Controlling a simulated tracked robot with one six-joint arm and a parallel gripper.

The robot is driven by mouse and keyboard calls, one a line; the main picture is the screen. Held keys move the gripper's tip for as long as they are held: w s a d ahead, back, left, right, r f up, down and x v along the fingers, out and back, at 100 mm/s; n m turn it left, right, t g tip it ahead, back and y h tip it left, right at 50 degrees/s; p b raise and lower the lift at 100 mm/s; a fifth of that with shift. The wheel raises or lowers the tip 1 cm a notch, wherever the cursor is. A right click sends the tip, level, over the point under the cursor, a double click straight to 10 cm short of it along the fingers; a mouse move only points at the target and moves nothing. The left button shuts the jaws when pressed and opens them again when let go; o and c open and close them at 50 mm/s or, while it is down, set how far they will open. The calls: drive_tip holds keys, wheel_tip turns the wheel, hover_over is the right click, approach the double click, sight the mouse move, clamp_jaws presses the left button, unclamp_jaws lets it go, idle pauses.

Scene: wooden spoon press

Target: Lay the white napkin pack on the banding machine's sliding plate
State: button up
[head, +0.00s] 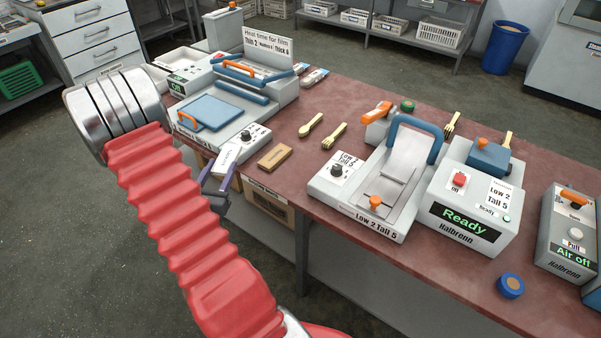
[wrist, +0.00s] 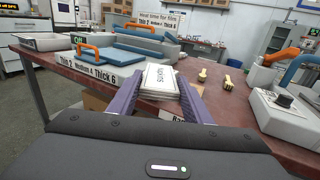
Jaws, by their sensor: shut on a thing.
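The white napkin pack (wrist: 160,80) is between the two purple fingers of my gripper (wrist: 160,92) in the wrist view, with dark lettering on it. My gripper is shut on it. In the head view my gripper (head: 225,170) is at the table's front edge, and the pack (head: 227,156) shows as a small white piece there, partly hidden by a finger. The banding machine (head: 331,192) stands to the right of my gripper. Its pale sliding plate (head: 394,180) lies under a blue arched handle and looks bare. The pack is apart from the plate.
A film sealer (head: 222,103) with blue pads and orange handles stands behind my gripper. A "Ready" unit (head: 474,205) stands right of the plate.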

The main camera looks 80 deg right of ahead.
drive_tip(key=s+d+m+g, duration=0.2)
drive_tip(key=s+d+g, duration=0.1)
drive_tip(key=s, duration=0.6)
drive_tip(key=s+d+r+m+g+y, duration=0.1)
drive_tip(key=s+d+g, duration=0.3)
drive_tip(key=s, duration=0.6)
drive_tip(key=shift+d+r+m, duration=0.25)
drive_tip(key=shift+d+m, duration=0.65)
drive_tip(key=shift+d, duration=0.15)
drive_tip(key=shift+s+f, duration=0.1)
drive_tip(key=shift+f, duration=0.05)
hover_over(292, 181)
drive_tip(key=shift+d+f, duration=0.1)
drive_tip(key=shift+f, duration=2.7)
drive_tip(key=shift+f, duration=1.9)
drive_tip(key=shift+f, duration=0.2)
drive_tip(key=o, duration=1)
